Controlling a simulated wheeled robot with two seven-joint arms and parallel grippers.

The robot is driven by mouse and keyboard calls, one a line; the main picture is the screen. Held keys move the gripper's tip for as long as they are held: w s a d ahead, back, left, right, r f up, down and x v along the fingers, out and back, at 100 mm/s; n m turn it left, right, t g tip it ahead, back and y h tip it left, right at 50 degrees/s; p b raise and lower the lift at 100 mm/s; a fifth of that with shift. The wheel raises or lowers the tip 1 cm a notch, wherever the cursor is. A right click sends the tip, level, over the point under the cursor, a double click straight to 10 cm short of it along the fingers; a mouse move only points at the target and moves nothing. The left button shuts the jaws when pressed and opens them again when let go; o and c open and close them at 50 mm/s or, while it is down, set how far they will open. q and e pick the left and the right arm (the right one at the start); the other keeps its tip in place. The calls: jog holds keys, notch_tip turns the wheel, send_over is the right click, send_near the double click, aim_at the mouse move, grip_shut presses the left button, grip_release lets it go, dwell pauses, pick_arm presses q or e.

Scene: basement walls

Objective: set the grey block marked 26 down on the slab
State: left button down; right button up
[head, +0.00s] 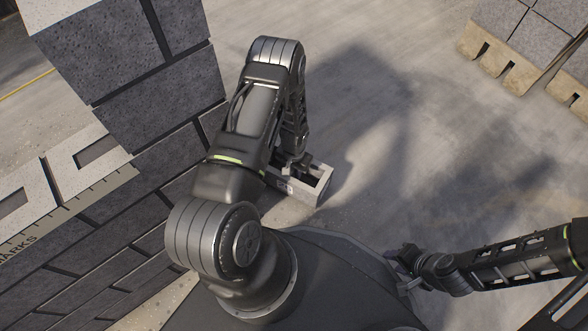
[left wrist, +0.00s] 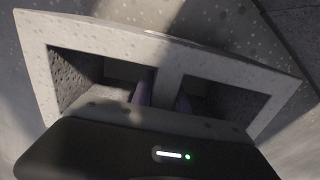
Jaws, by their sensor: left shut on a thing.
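A grey hollow block (head: 318,187) with two open cells is at the end of my left arm in the head view. A small dark mark shows on its side, too small to read. My left gripper (head: 297,172) is shut on the block. In the left wrist view the block (left wrist: 210,62) fills the frame, and the fingers (left wrist: 163,92) sit either side of its middle web. The grey concrete slab (head: 400,140) lies beneath; I cannot tell whether the block touches it. My right gripper (head: 405,262) is low at the right, its jaws unclear.
A wall of dark grey blocks (head: 110,50) stands close on the left, with pale hollow blocks (head: 85,165) along a lower course. Stacked blocks (head: 545,30) on wooden pallets (head: 497,62) stand at the far right. The floor between is clear, with shadows across it.

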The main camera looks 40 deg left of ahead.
pick_arm(q)
jog(key=shift+w+f, duration=0.1)
jog(key=shift+f, duration=0.4)
jog(key=shift+f, duration=0.15)
jog(key=c, duration=1.3)
grip_release()
jog(key=shift+r, duration=0.2)
notch_tip(320, 180, up, 12)
jog(key=p, duration=0.4)
jog(key=shift+p, duration=0.35)
jog(key=shift+f, duration=0.1)
